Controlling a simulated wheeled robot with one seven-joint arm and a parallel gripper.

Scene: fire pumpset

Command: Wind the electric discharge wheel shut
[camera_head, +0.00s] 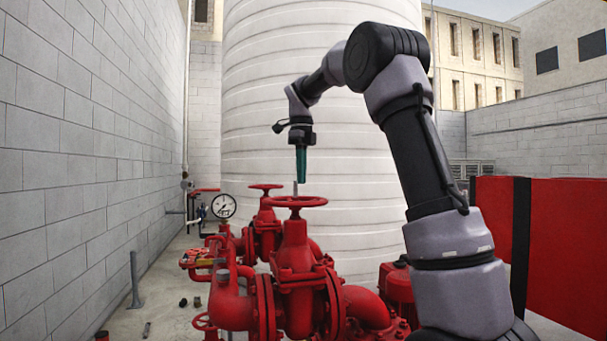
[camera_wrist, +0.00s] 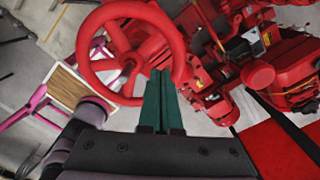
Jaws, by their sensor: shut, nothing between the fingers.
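A red handwheel (camera_head: 293,206) sits level on top of the nearer red valve in the head view, with a thin stem rising from its middle. A second red handwheel (camera_head: 266,187) stands on a valve behind it. The pictures do not label which is the electric discharge wheel. My gripper (camera_head: 301,182) points down above the nearer wheel, its teal fingers together and empty. In the wrist view a spoked red wheel (camera_wrist: 148,50) fills the upper left. My shut fingertips (camera_wrist: 162,73) overlap its right side in the picture; whether they touch it I cannot tell.
Red pipes and flanges (camera_head: 265,305) crowd below the wheels, with a pressure gauge (camera_head: 223,206) at left. A white tank (camera_head: 240,110) stands behind, a block wall (camera_head: 90,130) at left. A red panel (camera_head: 570,240) is at right. A pink-framed stand (camera_wrist: 60,85) shows in the wrist view.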

